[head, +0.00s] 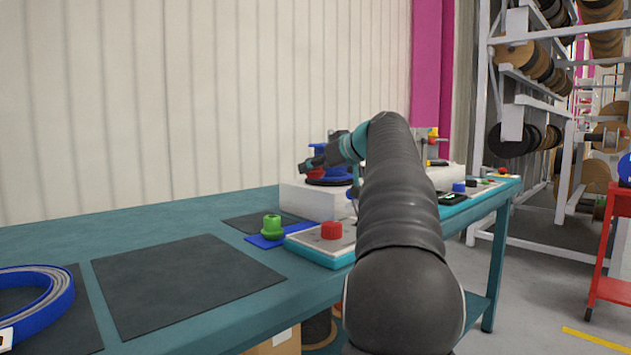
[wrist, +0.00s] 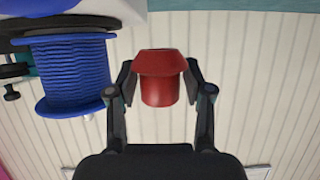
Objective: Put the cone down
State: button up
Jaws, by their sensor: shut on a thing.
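My gripper (wrist: 160,82) is shut on a red cone (wrist: 161,72), a flanged, tapered piece held between its two fingers. In the head view my gripper (head: 311,166) is small and far along the arm, with the red cone (head: 317,173) just showing below it. A blue cable reel (wrist: 68,75) is beside the held cone in the wrist view, apart from it. In the head view this reel (head: 331,178) sits on a white block, close behind the cone. Whether the cone touches anything there cannot be told.
A green cone (head: 271,227) stands on a blue pad (head: 264,241). Another red piece (head: 331,230) stands on a pale panel. A dark mat (head: 185,283) on the teal bench is bare. A coil of blue cable (head: 45,305) lies front left. My arm hides part of the bench.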

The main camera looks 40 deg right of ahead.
aim_at(321, 176)
jog(key=shift+f, duration=1.2)
jog(key=shift+f+b, duration=0.4)
jog(key=shift+b, duration=0.2)
jog(key=shift+f, duration=0.2)
jog(key=o, duration=1.2)
jog(key=shift+c, duration=0.2)
jog(key=shift+r+p, duration=0.4)
jog(key=shift+r, duration=0.2)
jog(key=v, duration=1.2)
